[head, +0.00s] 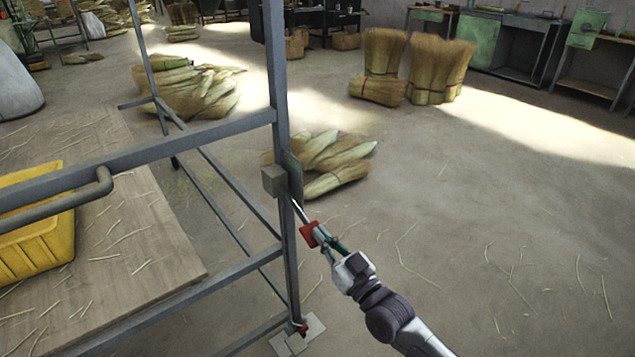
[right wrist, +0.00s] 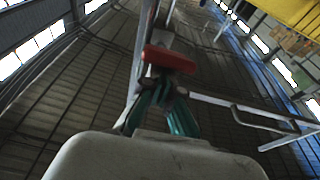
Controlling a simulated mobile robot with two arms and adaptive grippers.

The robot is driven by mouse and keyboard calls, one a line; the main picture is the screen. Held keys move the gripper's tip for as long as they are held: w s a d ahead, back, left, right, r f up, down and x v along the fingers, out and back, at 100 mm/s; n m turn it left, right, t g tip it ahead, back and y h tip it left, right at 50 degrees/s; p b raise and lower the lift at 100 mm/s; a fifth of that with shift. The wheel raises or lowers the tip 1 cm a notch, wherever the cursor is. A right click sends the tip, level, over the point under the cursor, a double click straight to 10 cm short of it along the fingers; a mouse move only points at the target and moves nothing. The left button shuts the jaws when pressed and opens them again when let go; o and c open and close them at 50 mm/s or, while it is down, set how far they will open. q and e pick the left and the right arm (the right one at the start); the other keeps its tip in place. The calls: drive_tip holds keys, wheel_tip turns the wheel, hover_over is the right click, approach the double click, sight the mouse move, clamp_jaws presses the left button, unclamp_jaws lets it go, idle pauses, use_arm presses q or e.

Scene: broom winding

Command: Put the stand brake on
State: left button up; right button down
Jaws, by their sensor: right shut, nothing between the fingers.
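The grey metal stand (head: 279,95) rises on the left in the head view, with a small box and plate (head: 275,181) on its post. A thin bar with a red end piece (head: 311,234) slopes down from the post; the red piece also shows in the right wrist view (right wrist: 169,60). A second small red part (head: 302,328) sits low on the post by a pale floor plate (head: 297,338). My right gripper (head: 329,247) is shut and empty at the red end piece; whether they touch is unclear. My left gripper is not in view.
A wooden board (head: 120,235) with straw bits and a yellow crate (head: 35,245) are at the left, within the stand's frame. Broom bundles (head: 335,160) lie behind the post. The floor to the right is mostly clear.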

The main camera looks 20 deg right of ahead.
drive_tip(key=shift+f, duration=0.45)
drive_tip(key=shift+s, duration=0.1)
drive_tip(key=v, duration=1.1)
drive_tip(key=shift+s+r, duration=0.25)
drive_tip(key=shift+s, duration=0.15)
drive_tip(key=shift+d, duration=0.1)
